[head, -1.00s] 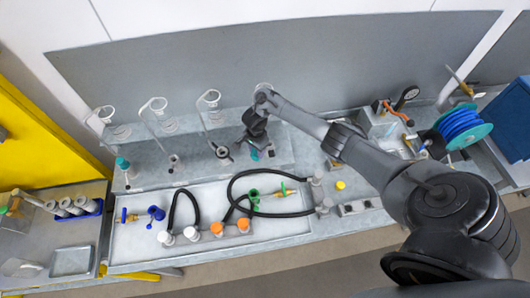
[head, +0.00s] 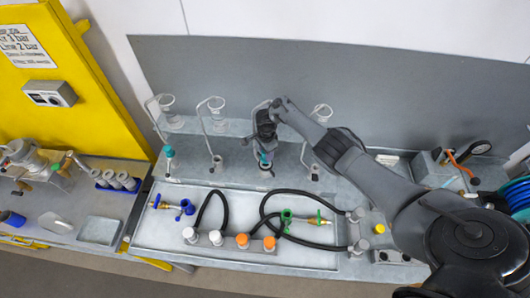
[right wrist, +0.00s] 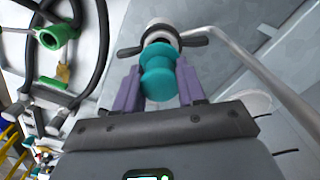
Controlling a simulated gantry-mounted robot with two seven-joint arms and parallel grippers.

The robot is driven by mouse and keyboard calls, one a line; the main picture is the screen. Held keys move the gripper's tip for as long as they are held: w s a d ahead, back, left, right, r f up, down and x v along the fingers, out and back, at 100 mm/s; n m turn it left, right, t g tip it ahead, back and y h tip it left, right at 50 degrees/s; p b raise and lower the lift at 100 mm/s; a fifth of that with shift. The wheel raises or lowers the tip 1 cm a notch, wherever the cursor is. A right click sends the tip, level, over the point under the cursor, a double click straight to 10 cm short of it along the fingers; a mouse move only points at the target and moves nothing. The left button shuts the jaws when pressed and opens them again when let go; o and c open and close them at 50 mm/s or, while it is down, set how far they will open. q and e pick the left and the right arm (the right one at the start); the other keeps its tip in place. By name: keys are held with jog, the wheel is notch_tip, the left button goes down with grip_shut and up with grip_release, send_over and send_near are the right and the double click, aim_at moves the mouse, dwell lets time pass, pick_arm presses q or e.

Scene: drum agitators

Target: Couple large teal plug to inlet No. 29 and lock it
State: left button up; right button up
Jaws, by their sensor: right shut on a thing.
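My right gripper (head: 265,150) is over the third inlet from the left. In the right wrist view its purple fingers (right wrist: 157,88) are shut on the large teal plug (right wrist: 160,74). The plug also shows below the gripper in the head view (head: 265,157). The inlet (head: 266,173) lies right under the plug; in the right wrist view its pale collar (right wrist: 160,31) has dark levers sticking out on both sides. The plug's far end overlaps this collar; I cannot tell whether it is seated. No number is readable. My left gripper is not in view.
Other inlets stand in the row (head: 216,163), with bent pipes and clear funnels behind them. Another teal-topped fitting (head: 168,153) is at the left end. The tray (head: 160,235) in front holds black hoses (head: 262,205), blue and green fittings, and white and orange caps.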

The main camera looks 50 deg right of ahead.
jog(key=shift+w, duration=0.1)
jog(key=shift+f, duration=0.35)
dwell(0.4)
jog(key=shift+p, duration=0.35)
jog(key=shift+f, duration=0.35)
jog(key=shift+f+b, duration=0.65)
jog(key=shift+b, duration=0.1)
jog(key=shift+f, duration=0.25)
dwell(0.4)
jog(key=shift+f+b, duration=0.4)
